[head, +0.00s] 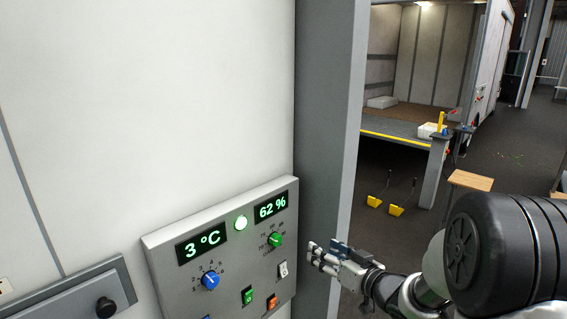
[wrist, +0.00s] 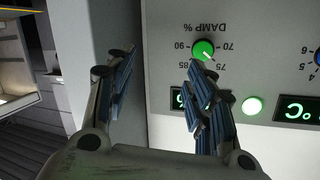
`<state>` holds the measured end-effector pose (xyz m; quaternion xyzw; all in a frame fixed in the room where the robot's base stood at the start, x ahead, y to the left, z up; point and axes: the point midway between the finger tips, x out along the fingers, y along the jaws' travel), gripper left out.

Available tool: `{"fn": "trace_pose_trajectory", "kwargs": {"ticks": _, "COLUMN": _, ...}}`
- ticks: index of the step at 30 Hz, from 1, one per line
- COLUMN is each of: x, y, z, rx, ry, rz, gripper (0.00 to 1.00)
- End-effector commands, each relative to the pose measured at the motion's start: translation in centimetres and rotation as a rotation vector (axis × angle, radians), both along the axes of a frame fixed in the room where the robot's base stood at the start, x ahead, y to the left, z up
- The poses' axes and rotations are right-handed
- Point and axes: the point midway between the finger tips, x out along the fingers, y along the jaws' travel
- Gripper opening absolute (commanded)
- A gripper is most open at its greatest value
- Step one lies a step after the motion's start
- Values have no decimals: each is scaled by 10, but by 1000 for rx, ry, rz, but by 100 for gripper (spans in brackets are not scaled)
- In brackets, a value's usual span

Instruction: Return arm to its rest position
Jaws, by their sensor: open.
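My gripper (head: 322,254) is at the right side of the grey control panel (head: 165,258) in the head view, in front of the grey door post. In the wrist view my gripper (wrist: 160,80) has its two fingers apart with nothing between them. The green damp knob (wrist: 203,50) is just beyond the right finger; I cannot tell if they touch. The same green knob (head: 276,240) shows in the head view, left of my gripper. My arm reaches in from the right.
The panel displays read 3 °C (head: 204,245) and 62 % (head: 270,206), with a lit green lamp (head: 241,222) between them. A blue knob (head: 210,281) and switches sit below. A grey post (head: 330,130) stands beside the panel. Beyond are an open truck (head: 410,60), yellow wedges (head: 397,211) and open floor.

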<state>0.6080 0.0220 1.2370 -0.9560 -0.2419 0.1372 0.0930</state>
Motion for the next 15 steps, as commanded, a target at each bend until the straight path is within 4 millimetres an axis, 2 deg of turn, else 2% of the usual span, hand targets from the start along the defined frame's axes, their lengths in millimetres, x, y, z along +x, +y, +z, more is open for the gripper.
{"fn": "trace_pose_trajectory", "kwargs": {"ticks": 1, "x": -1, "y": -9, "z": 11, "rx": -78, "ry": 3, "rz": -63, "gripper": 50}}
{"fn": "trace_pose_trajectory", "kwargs": {"ticks": 4, "x": -12, "y": -32, "z": 25, "rx": -211, "ry": 50, "rz": -192, "gripper": 50}}
{"fn": "trace_pose_trajectory", "kwargs": {"ticks": 8, "x": -45, "y": -58, "z": 39, "rx": -338, "ry": 143, "rz": -338, "gripper": 50}}
{"fn": "trace_pose_trajectory", "kwargs": {"ticks": 11, "x": -85, "y": -73, "z": 43, "rx": -404, "ry": 240, "rz": -424, "gripper": 50}}
{"fn": "trace_pose_trajectory", "kwargs": {"ticks": 15, "x": -155, "y": -79, "z": 38, "rx": -452, "ry": 403, "rz": -492, "gripper": 50}}
